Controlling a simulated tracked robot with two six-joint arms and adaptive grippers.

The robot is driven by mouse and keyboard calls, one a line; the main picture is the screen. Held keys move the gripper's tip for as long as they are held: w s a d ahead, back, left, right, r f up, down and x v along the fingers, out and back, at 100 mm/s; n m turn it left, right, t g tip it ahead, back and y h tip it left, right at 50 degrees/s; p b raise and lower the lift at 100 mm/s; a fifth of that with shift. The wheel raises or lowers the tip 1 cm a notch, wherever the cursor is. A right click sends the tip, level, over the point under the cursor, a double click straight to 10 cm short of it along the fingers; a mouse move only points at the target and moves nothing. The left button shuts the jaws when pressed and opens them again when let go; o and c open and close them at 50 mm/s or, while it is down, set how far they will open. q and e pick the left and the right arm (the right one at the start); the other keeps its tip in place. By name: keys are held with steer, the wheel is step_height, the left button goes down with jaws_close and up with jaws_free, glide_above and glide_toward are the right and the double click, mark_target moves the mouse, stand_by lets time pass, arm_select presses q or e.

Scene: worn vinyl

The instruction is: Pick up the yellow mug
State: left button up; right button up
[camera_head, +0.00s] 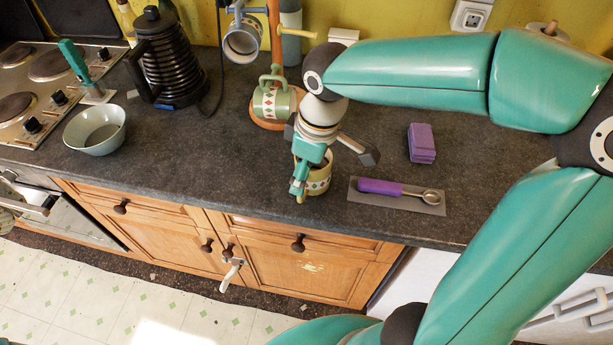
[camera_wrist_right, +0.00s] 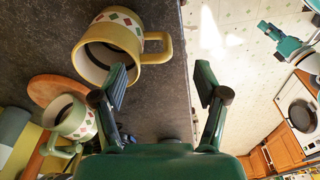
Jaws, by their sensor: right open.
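The yellow mug (camera_head: 319,182) stands near the front edge of the counter, partly hidden by my right gripper (camera_head: 335,168). The wrist view shows its dark opening, the diamond pattern on the yellow mug (camera_wrist_right: 118,18) and its handle at the right. There my right gripper (camera_wrist_right: 163,85) is open, with the handle beyond the gap between its fingers. One finger overlaps the mug's opening; I cannot tell whether it reaches inside. Nothing is held. A teal part at the wrist view's upper right appears to be my left gripper (camera_wrist_right: 285,45); its jaws are unclear.
A mug tree holds a blue-grey mug (camera_head: 242,42), with a green mug (camera_head: 271,103) at its base. A purple-handled utensil (camera_head: 385,188) on a grey plate and a purple block (camera_head: 421,143) lie right. A bowl (camera_head: 95,130) and black kettle (camera_head: 168,65) stand left.

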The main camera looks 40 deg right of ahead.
mark_target(310, 177)
step_height(310, 177, down, 3)
steer(key=shift+w+a+f, duration=0.1)
steer(key=shift+w+f+p, duration=0.1)
steer(key=shift+w+f, duration=0.1)
steer(key=shift+f, duration=0.65)
steer(key=shift+w+f+p, duration=0.15)
steer(key=shift+w+f, duration=0.05)
steer(key=shift+f, duration=0.7)
steer(key=shift+w+f+p, duration=0.1)
steer(key=shift+w+f, duration=0.1)
steer(key=shift+f, duration=0.65)
jaws_close()
